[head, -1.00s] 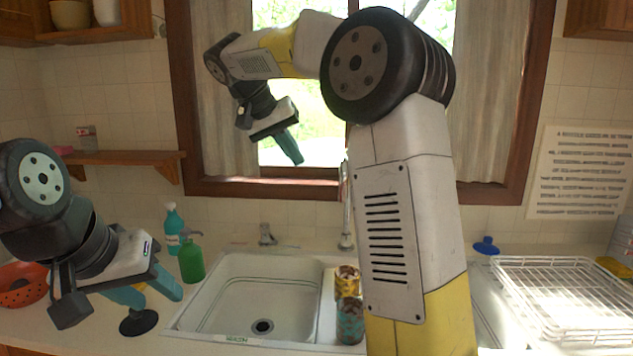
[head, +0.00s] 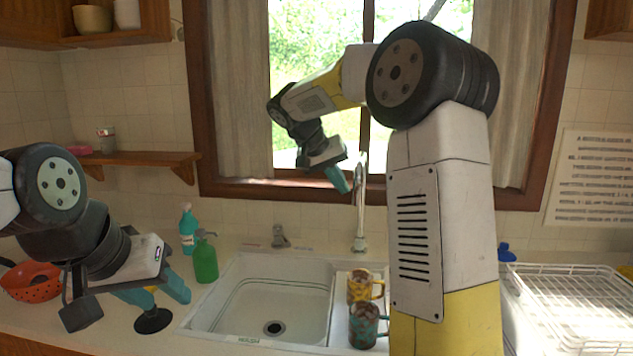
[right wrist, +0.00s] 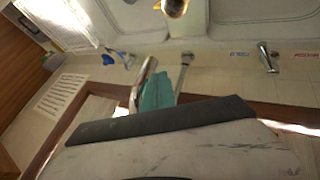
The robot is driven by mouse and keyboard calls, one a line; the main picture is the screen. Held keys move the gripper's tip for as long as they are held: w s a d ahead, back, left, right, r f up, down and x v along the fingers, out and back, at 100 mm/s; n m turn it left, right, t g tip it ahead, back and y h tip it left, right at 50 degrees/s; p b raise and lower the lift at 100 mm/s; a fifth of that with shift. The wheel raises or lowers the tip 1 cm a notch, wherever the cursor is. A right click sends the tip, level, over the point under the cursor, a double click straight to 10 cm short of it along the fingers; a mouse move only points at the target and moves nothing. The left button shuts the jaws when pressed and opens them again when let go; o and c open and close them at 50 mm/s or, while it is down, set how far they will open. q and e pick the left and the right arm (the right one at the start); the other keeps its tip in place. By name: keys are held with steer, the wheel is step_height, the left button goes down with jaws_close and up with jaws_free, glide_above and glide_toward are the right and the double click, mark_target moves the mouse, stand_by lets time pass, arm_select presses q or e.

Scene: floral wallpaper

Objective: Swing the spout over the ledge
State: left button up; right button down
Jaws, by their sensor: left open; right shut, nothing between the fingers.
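The chrome spout (head: 360,212) rises upright behind the sink, in front of the window. The ledge (head: 340,318) is the pale strip right of the left basin, with a yellow patterned mug (head: 362,287) and a teal-brown mug (head: 364,325) on it. My right gripper (head: 340,180) is shut and empty, pointing down just left of the spout's upper part. In the right wrist view the shut fingers (right wrist: 156,92) lie beside the chrome spout (right wrist: 142,80); I cannot tell whether they touch. My left gripper (head: 155,292) is open and empty over the left counter.
The left basin (head: 270,300) is empty. A green bottle (head: 205,260), a teal bottle (head: 188,228) and a red colander (head: 32,282) stand on the left counter. A white dish rack (head: 575,300) stands right. My right arm hides part of the sink's right side.

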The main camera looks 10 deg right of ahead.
steer(key=shift+s+d, duration=0.1)
steer(key=shift+d, duration=0.15)
steer(key=shift+s+d, duration=0.3)
steer(key=shift+d, duration=0.2)
steer(key=shift+s+d, duration=0.25)
steer(key=shift+d, duration=0.2)
